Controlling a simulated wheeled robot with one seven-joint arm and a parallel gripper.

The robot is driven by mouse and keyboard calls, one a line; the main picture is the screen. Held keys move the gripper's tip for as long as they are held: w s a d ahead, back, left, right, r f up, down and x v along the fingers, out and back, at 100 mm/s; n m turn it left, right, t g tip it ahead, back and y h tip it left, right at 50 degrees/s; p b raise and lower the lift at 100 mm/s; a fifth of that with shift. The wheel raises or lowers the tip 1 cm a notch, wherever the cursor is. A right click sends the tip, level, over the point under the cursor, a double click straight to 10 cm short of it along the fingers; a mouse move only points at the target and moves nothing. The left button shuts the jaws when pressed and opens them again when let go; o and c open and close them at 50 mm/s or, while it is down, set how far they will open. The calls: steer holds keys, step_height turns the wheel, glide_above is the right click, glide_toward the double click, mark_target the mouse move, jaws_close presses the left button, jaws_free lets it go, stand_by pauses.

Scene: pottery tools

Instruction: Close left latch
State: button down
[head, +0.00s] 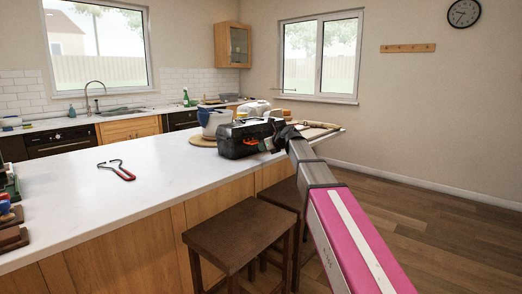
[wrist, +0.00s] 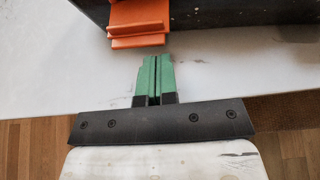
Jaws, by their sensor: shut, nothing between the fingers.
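A black toolbox (head: 236,140) with orange latch parts (head: 250,143) stands near the far end of the white counter. In the wrist view one orange latch (wrist: 139,18) sits at the top on the dark front of the toolbox (wrist: 225,14). I cannot tell for sure whether this latch is open or closed. My gripper (wrist: 157,58) has green fingertips shut together with nothing between them. The tips are just below the latch in the picture, slightly right of its middle, with a small gap showing. In the head view my arm hides much of the gripper and the toolbox's right end.
The white counter (head: 110,205) is mostly bare in front. Red-handled pliers-like tool (head: 121,172) lies on it. A blue-and-white jug (head: 213,121) stands behind the toolbox. Brown stools (head: 238,232) stand along the counter's near side, close to my arm.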

steer(key=shift+s+d+r, duration=0.2)
steer(key=shift+d+r, duration=0.05)
steer(key=shift+r, duration=0.3)
steer(key=shift+s+d+r, duration=0.2)
steer(key=shift+d+r, duration=0.05)
steer(key=shift+r, duration=1.05)
steer(key=a+r, duration=0.1)
steer(key=w+r, duration=0.1)
steer(key=r, duration=0.1)
steer(key=shift+w+a, duration=0.2)
steer(key=shift+a, duration=0.15)
steer(key=shift+w+a, duration=0.6)
steer(key=shift+a, duration=0.2)
steer(key=shift+d, duration=0.1)
